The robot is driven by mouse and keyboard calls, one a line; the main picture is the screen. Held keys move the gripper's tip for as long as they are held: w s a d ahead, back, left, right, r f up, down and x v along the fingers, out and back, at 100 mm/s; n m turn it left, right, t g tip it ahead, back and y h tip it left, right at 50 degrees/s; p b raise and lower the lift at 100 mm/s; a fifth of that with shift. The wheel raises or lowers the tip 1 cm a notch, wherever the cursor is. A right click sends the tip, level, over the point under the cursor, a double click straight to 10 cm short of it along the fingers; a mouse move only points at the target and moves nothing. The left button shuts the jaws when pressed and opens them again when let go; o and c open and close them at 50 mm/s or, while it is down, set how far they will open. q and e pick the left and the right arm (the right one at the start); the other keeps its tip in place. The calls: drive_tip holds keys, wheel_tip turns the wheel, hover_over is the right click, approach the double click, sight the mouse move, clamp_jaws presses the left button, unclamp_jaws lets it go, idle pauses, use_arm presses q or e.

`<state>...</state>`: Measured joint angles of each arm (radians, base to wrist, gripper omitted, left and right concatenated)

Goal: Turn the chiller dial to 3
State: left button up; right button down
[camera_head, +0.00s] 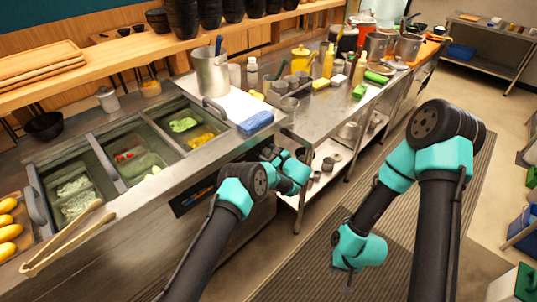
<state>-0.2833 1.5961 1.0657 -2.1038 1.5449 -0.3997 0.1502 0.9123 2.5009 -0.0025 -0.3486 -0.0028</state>
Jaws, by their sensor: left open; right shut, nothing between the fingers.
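The chiller (150,215) is the steel counter with sunken food bins on the left. A dark control panel (187,203) with a small bluish patch is on its front face. I cannot make out the dial or its setting; my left arm covers the area beside the panel. My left gripper (272,153) is open near the chiller's right front corner, to the right of the panel, with its fingers small and partly hidden by the wrist. My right gripper (349,281) is shut and empty, hanging low over the floor mat, well away from the chiller.
Wooden tongs (68,240) lie across the chiller's front left edge. A blue cloth (256,122) lies at its right end. A steel prep table (325,108) with bottles and containers stands to the right. The ribbed floor mat (300,262) in front is open.

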use_arm(q)
drive_tip(key=v, duration=1.7)
drive_tip(key=shift+s, duration=0.1)
drive_tip(key=s+a+f+n+g+h, duration=0.3)
drive_tip(key=s+a+f+g, duration=0.35)
drive_tip(key=a, duration=0.35)
drive_tip(key=s+a+f+n+g+h, duration=0.25)
drive_tip(key=s+a+f+g, duration=0.35)
drive_tip(key=a, duration=0.4)
drive_tip(key=s+a+r+n+h, duration=0.2)
drive_tip(key=s+a+n+h, duration=0.3)
drive_tip(key=s+n, duration=0.5)
drive_tip(key=s+a+r+n+t+h, duration=0.1)
drive_tip(key=s+a+r+n+h, duration=0.1)
drive_tip(key=s+a+n+h, duration=0.4)
drive_tip(key=s+a+n, duration=0.4)
drive_tip(key=s, duration=0.3)
drive_tip(key=shift+r, duration=0.15)
